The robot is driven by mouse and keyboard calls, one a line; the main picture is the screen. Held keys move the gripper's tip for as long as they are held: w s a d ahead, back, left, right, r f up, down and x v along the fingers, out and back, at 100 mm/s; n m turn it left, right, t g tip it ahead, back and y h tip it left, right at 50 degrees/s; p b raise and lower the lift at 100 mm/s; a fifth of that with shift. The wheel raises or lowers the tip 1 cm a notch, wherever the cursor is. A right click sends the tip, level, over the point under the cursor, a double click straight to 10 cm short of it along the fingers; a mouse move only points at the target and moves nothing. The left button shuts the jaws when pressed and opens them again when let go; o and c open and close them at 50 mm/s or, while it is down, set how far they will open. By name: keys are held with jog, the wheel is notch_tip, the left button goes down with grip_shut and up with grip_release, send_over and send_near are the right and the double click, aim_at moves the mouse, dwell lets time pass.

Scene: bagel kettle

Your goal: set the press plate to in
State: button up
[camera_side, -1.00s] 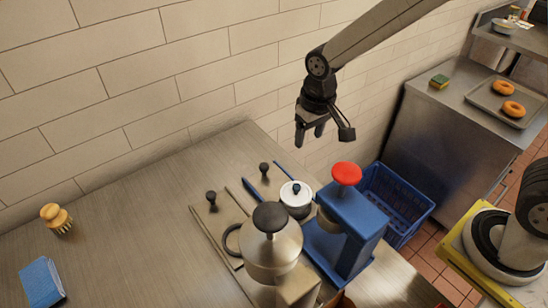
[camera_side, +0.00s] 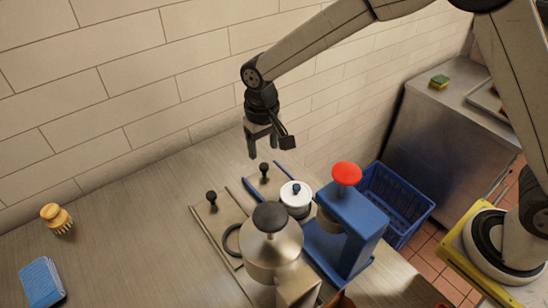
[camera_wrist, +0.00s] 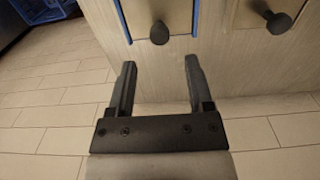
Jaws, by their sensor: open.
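The press plate (camera_side: 275,180) is a flat slide between blue rails, with a black knob (camera_side: 264,168) at its far end. A white lidded pot (camera_side: 296,195) stands near the front of this slide, beside the blue press (camera_side: 349,225) with its red knob (camera_side: 346,173). In the wrist view the plate (camera_wrist: 140,14) shows at the top, with its black knob (camera_wrist: 159,33) just beyond the fingertips. My gripper (camera_side: 264,148) points down above the knob, apart from it. Its two fingers are open and empty in the wrist view (camera_wrist: 160,63).
A second slide with a black knob (camera_side: 211,196) lies left of the plate, leading to a metal dome-shaped device (camera_side: 271,243). The tiled wall (camera_side: 130,100) is close behind. A blue basket (camera_side: 398,197) is at right. The left counter is mostly clear.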

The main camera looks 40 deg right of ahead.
aim_at(264, 165)
jog(key=shift+f, duration=3.3)
grip_shut()
